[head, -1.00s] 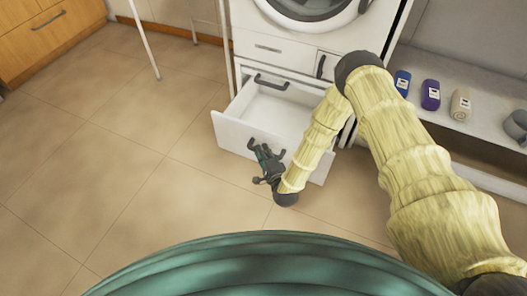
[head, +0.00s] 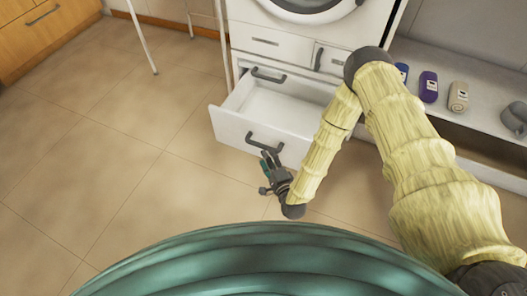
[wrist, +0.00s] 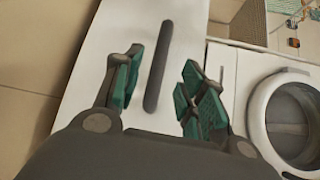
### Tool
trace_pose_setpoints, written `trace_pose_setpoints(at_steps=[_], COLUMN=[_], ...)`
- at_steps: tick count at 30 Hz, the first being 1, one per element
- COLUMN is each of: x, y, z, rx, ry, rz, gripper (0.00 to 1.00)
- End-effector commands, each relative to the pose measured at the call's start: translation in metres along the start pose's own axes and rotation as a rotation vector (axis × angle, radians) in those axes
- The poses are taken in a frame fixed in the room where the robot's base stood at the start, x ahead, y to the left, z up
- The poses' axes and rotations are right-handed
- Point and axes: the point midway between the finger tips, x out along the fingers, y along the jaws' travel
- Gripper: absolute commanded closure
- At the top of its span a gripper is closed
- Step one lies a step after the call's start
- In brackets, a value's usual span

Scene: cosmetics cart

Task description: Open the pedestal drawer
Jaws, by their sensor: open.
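The white pedestal drawer (head: 232,128) is pulled out below the washing machine (head: 262,22), and its inside looks empty. Its dark bar handle (head: 264,143) is on the front panel. My gripper (head: 268,162) is open just in front of the panel, near the handle. In the wrist view the handle (wrist: 158,66) lies beyond and between the open green-padded fingers (wrist: 160,92), apart from both. The drawer front also shows in the wrist view (wrist: 108,38). My arm hides the right part of the drawer.
A second dark handle (head: 268,77) shows at the cabinet behind the drawer. A shelf at the right holds a purple bottle (head: 428,87), a beige bottle (head: 458,97) and a grey item (head: 515,117). A wooden cabinet (head: 45,35) stands far left. The tiled floor at left is clear.

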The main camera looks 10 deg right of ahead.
Motion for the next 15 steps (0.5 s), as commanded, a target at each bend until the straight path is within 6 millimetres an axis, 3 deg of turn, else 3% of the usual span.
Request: trace_pose_setpoints(at_steps=[6, 15], x=[-0.029, -0.039], y=[0.000, 0.000], z=[-0.001, 0.000], rx=[0.000, 0.000], ry=[0.001, 0.001], rz=[0.002, 0.000], gripper=[0.59, 0.59])
